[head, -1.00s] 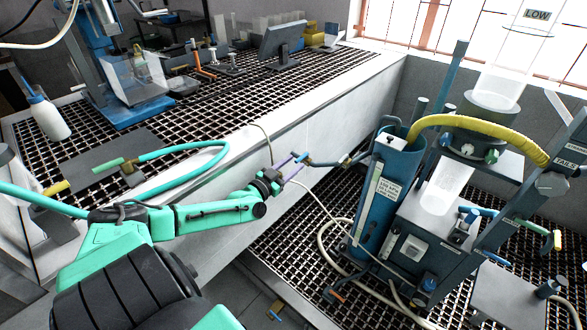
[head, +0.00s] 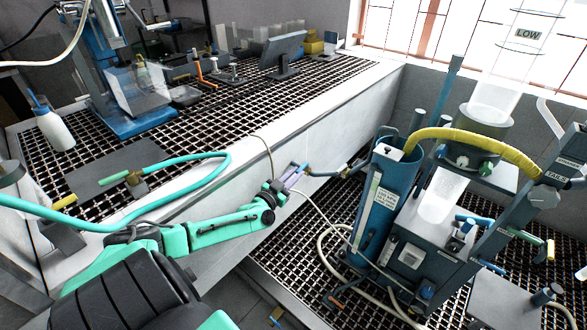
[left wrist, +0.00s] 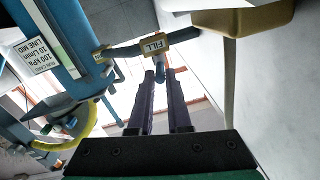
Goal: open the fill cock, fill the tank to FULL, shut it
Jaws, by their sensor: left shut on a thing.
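The blue tank (head: 372,236) stands on the lower grating, with a white lettered label on its front; it also shows in the left wrist view (left wrist: 65,35). A thin pipe (head: 328,173) runs out from its side to the fill cock, whose tan FILL tag (left wrist: 154,44) shows in the left wrist view. My left gripper (head: 296,173) is at the outer end of this pipe, shut on the cock's small blue lever (left wrist: 159,73). The fingers hide part of the lever, so I cannot tell how far it is turned. The water level is not readable. My right gripper is not in view.
The raised bench's white front wall (head: 330,120) runs close behind my left gripper. A yellow hose (head: 470,136) arches from the tank to the frame at right. A pale hose (head: 322,245) lies on the lower grating. A white bottle (head: 54,128) stands on the bench.

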